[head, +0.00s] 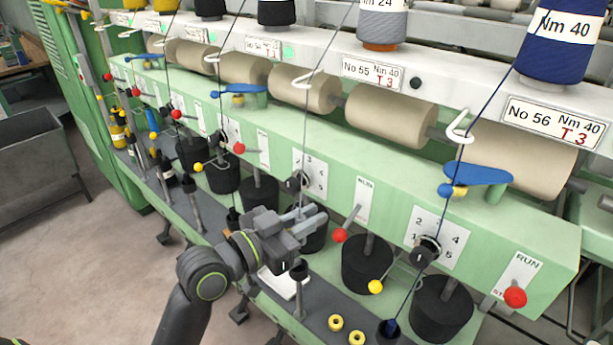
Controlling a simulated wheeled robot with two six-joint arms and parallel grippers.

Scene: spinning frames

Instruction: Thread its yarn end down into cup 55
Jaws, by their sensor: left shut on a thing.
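My left gripper (308,224) is shut on a thin grey yarn (302,150), which runs down from a white guide hook (308,82) left of the No 55 plate (372,72). The small dark cup (299,270) at this position stands on a post on the front rail, just below and slightly left of the fingertips. The gripper is above the cup and apart from it. The yarn's loose end is too small to make out. My right gripper is not in view.
A black can (314,238) stands close behind the gripper. A red-knobbed lever (340,235) is to its right. At No 56, a blue yarn runs down into its cup (388,330). Yellow rings (336,322) lie on the rail (270,300). Open floor lies left.

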